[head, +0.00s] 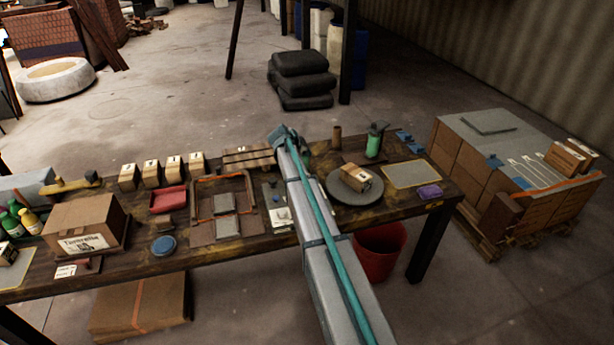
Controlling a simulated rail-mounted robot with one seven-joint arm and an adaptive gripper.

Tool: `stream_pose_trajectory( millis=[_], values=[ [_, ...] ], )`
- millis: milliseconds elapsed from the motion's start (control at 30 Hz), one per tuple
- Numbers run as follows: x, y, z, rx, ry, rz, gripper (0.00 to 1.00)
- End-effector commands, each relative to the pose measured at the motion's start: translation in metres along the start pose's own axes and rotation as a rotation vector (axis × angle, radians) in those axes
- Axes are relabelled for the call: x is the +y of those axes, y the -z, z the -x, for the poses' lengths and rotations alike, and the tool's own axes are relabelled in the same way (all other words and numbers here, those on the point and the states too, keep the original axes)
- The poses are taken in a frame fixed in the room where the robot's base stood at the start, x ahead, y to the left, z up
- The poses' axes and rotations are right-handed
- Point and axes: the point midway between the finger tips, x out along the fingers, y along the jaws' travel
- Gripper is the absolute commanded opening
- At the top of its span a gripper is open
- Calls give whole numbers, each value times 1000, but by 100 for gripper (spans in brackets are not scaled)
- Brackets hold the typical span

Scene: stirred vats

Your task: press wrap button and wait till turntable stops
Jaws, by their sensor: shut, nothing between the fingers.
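A round grey turntable (347,201) lies on the wooden table, right of my arm. A small brown carton (356,177) with a pale label sits on it. From this one frame I cannot tell whether the turntable is turning. I cannot make out a wrap button; part of the table around my arm is hidden. My arm crosses the table from the lower right of the picture to the table's back edge. Its far end bends out of sight there, and I cannot see my gripper or its fingers.
A yellow-edged mat (411,174) and purple block (430,191) lie right. Left are a red tray (168,199), several small cartons and a large carton (85,222). A red bucket (380,250) stands below.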

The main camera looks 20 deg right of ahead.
Motion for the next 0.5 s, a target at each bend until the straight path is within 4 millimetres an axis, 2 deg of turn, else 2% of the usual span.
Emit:
stream_pose_trajectory(
  millis=[500],
  values=[
    [-32,-32,-44,-1,0,0,0]
  ],
)
